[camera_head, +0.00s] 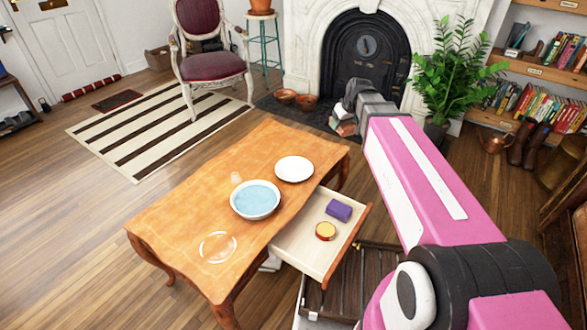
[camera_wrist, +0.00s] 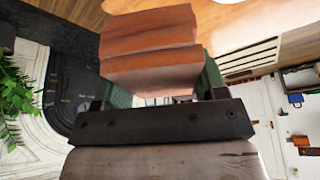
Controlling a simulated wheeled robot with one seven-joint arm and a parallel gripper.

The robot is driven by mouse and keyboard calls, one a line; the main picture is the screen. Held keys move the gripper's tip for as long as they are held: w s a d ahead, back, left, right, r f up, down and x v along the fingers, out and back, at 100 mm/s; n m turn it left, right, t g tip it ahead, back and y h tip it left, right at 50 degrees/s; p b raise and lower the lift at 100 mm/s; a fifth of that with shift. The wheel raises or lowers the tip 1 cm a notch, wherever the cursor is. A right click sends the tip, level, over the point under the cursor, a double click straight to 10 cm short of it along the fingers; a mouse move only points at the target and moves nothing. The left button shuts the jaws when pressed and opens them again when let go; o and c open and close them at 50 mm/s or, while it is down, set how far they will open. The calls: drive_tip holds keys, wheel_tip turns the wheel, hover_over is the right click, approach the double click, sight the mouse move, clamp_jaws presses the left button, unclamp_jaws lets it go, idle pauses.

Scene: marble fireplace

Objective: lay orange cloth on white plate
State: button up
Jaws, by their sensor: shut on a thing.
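The white plate (camera_head: 294,169) lies flat on the wooden table, near its far right part, and its top looks bare. My gripper (camera_head: 349,112) is raised to the right of the plate, beyond the table's right edge. It is shut on the folded orange cloth (camera_head: 345,128), which shows as a thick, layered, brownish-orange block in the wrist view (camera_wrist: 150,50). In that view my gripper (camera_wrist: 155,97) partly hides the cloth's near side. A sliver of white at the wrist view's top edge may be the plate.
An open drawer (camera_head: 290,251) holds a purple folded item (camera_head: 338,210) and a round tin (camera_head: 325,231). A plant (camera_head: 450,75) stands right.

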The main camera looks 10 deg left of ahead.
drive_tip(key=s+a+f+n+g+y, duration=0.1)
drive_tip(key=s+a+f+n, duration=0.25)
drive_tip(key=a, duration=0.55)
drive_tip(key=s+a+f+n+g, duration=0.1)
drive_tip(key=s+a+f+n, duration=0.1)
drive_tip(key=s+a+n, duration=0.45)
drive_tip(key=s+a+f+n+g+y, duration=0.1)
drive_tip(key=s+a+f+g, duration=0.15)
drive_tip(key=a, duration=0.75)
hover_over(290, 170)
drive_tip(key=d, duration=0.2)
drive_tip(key=shift+t, duration=0.45)
wheel_tip(290, 170, down, 7)
drive_tip(key=shift+a, duration=0.15)
drive_tip(key=shift+f, duration=2.05)
drive_tip(key=shift+f, duration=0.35)
drive_tip(key=o, duration=0.9)
drive_tip(key=shift+o, duration=0.2)
